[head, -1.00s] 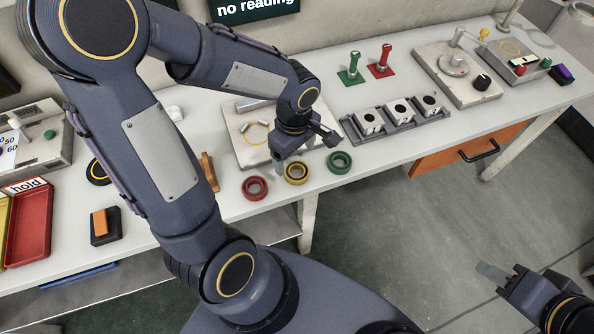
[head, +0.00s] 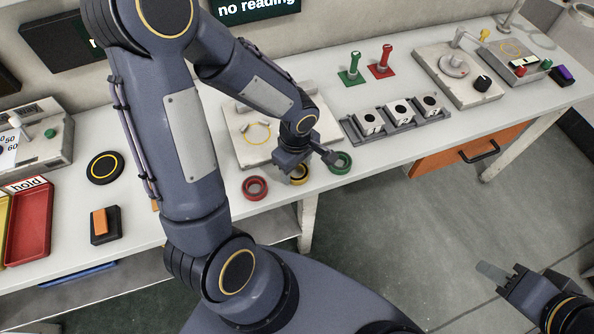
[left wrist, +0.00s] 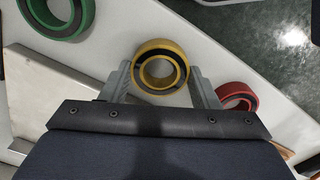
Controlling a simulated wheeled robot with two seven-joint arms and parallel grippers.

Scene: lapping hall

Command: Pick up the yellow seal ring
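The yellow seal ring (head: 299,181) lies on the bench near its front edge, between the red ring (head: 255,188) and the green ring (head: 340,163). My left gripper (head: 296,174) is right above the yellow ring and hides part of it in the head view. In the left wrist view, the yellow ring (left wrist: 161,46) sits between the two spread fingertips of my left gripper (left wrist: 161,78), with a small gap on each side. The green ring (left wrist: 56,14) is to the upper left there and the red ring (left wrist: 238,96) to the right. My right gripper (head: 497,277) is away from the bench, at the lower right.
Behind the rings is a pale plate fixture (head: 240,150). A grey rack (head: 396,122) with several square blocks stands to the right. Red and green stamp-like handles (head: 382,62) stand behind it. A red tray (head: 30,225) is at the far left.

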